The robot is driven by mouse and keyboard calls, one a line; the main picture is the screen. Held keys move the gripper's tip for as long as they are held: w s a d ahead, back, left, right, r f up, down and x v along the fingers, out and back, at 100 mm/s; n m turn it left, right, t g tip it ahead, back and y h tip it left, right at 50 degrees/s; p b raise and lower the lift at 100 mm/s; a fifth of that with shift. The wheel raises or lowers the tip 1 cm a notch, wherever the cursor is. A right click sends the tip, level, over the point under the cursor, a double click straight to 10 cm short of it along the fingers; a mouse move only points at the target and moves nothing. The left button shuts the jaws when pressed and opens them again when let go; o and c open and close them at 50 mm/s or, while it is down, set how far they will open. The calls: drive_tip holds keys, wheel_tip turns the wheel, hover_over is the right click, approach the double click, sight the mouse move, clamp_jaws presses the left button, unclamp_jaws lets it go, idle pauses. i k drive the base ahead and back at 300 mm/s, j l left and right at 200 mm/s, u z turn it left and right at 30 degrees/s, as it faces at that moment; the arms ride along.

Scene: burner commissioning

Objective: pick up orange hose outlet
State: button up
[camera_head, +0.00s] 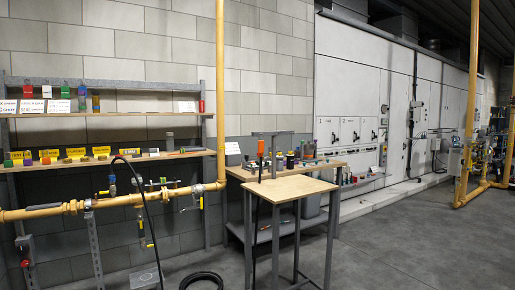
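A slim upright orange piece (260,147) shows at the left end of the workbench, behind the small wooden table. It has a dark part below it. It may be the orange hose outlet, but it is too small to tell for sure. A black hose (140,190) arches up in front of the yellow pipe at the left and runs down toward the floor. My gripper is not in view.
The small wooden table (290,188) has a bare top. Behind it is a workbench (240,173) with small parts. Shelves (130,114) and a yellow pipe (130,201) line the left wall. A coiled black hose (202,280) lies on the floor. The right floor is clear.

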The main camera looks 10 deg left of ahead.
sight(261, 143)
drive_tip(key=i+j+u, duration=0.1)
drive_tip(key=i, duration=0.45)
drive_tip(key=i+j+u, duration=0.1)
drive_tip(key=i+j, duration=0.15)
drive_tip(key=i, duration=0.35)
drive_tip(key=i+j+u, duration=0.1)
drive_tip(key=i, duration=0.5)
